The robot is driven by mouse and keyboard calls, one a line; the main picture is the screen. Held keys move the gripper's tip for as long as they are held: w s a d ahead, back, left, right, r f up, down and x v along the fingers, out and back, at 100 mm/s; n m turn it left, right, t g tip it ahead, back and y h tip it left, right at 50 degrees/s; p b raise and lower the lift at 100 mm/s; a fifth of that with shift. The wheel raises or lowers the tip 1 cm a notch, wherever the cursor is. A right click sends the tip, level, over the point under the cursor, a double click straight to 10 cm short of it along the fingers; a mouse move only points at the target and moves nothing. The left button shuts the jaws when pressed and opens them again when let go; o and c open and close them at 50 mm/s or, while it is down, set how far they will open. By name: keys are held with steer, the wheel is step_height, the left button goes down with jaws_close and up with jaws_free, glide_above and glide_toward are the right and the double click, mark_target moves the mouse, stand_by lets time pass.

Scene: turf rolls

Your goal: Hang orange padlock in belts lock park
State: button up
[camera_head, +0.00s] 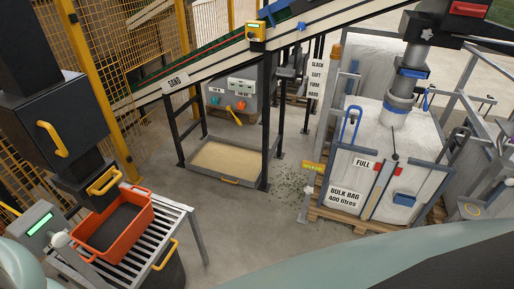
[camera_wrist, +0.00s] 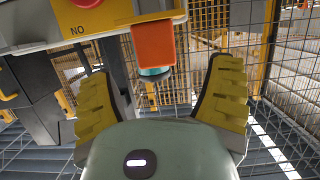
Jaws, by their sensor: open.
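In the wrist view, an orange block (camera_wrist: 153,45), which looks like the orange padlock, is just below a yellow-edged panel, with a teal and grey part under it. I cannot tell how it is held, and no shackle shows clearly. My gripper (camera_wrist: 162,80) is open, its two yellow ribbed fingers spread on either side of and below the orange block. Nothing shows between them in their grip. A panel with the letters "NO" (camera_wrist: 78,30) and a red button (camera_wrist: 88,2) is at the upper left. I cannot tell which part is the belts lock park. My gripper is not visible in the head view.
In the head view, an orange crate (camera_head: 86,236) stands on a slatted roller table at the left. A sand tray (camera_head: 228,179) lies below the sloping conveyor (camera_head: 190,68). A bulk bag (camera_head: 400,150) stands at the right. Mesh fencing (camera_wrist: 285,60) fills the wrist view's background.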

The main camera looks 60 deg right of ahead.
steer(key=shift+d+p+x, duration=0.2)
steer(key=shift+p+x, duration=1.4)
steer(key=shift+x, duration=0.6)
steer(key=shift+f, duration=0.15)
steer(key=shift+c, duration=0.4)
steer(key=c, duration=1.3)
steer(key=shift+o, duration=0.2)
steer(key=shift+a, duration=0.1)
